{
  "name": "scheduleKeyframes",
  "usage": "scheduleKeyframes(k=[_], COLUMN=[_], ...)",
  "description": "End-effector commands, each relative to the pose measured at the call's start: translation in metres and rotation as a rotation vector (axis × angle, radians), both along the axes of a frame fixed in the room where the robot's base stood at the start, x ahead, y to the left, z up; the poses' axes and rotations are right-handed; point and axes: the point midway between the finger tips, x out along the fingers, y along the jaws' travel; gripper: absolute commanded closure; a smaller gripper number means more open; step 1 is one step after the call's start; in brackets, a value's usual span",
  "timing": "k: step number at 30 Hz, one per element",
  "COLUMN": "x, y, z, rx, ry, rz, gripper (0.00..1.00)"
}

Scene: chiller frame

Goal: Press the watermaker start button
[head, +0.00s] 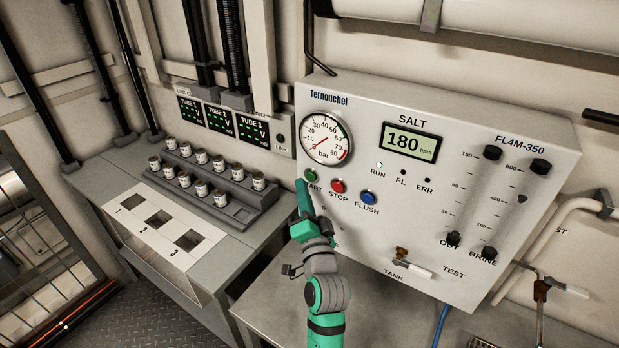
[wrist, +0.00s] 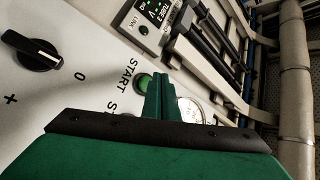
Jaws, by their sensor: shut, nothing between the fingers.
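The green START button (head: 311,177) is on the left of the watermaker panel (head: 470,215), below the round pressure gauge (head: 326,138). The red STOP button (head: 338,186) and blue FLUSH button (head: 368,197) sit to its right. My gripper (head: 302,186) is shut and empty, its tip just below and left of the START button in the head view. In the wrist view the green button (wrist: 143,83) shows right beside the fingers (wrist: 160,84), partly covered by them. I cannot tell whether they touch. The display (head: 410,142) reads 180 ppm, and a small RUN lamp glows green.
A grey bench (head: 245,238) with a stepped rack (head: 232,196) of several small cans stands to the left. A tank valve handle (head: 408,266) sticks out low on the panel. A black knob (wrist: 32,50) shows in the wrist view.

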Motion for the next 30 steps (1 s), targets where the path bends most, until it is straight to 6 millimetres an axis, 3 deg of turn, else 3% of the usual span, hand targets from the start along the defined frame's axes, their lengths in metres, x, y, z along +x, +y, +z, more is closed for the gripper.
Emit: scheduleKeyframes(k=[15,30], x=[-0.034,-0.037], y=[0.025,0.027], z=[0.000,0.000], rx=[0.001,0.001], ry=[0.001,0.001], rz=[0.001,0.001], gripper=[1.00,1.00])
